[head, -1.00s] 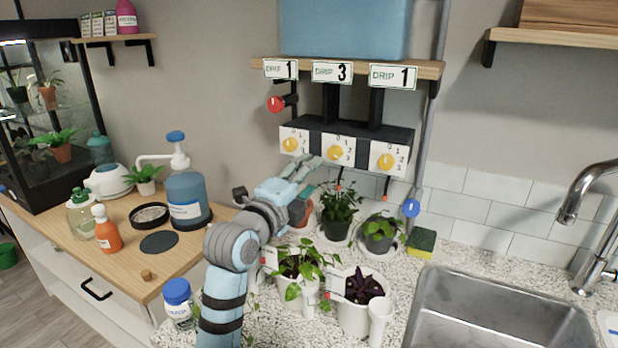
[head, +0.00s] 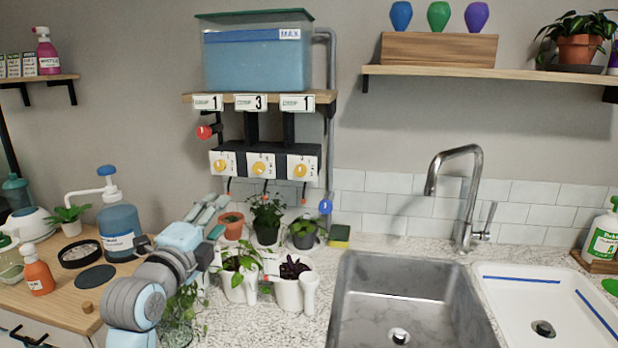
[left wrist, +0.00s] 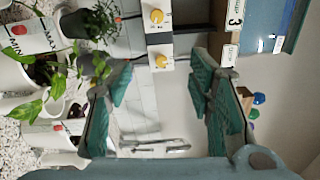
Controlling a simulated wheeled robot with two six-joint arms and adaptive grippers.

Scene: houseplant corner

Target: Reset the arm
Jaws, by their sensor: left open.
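My left arm comes in at the lower left of the head view. Its gripper (head: 208,207) is open, with its teal-padded fingers pointing up and right, below the dial box. In the left wrist view the fingers of this gripper (left wrist: 165,95) stand wide apart with nothing held between them. A black dial box (head: 262,158) with three white panels and yellow knobs hangs above the potted plants. My right gripper is in neither view.
Potted plants (head: 267,234) crowd the counter right of the left gripper. A blue pump bottle (head: 121,232) stands on the wooden cabinet at left. A sink (head: 400,325) lies to the right. A water tank (head: 258,62) sits on the shelf above.

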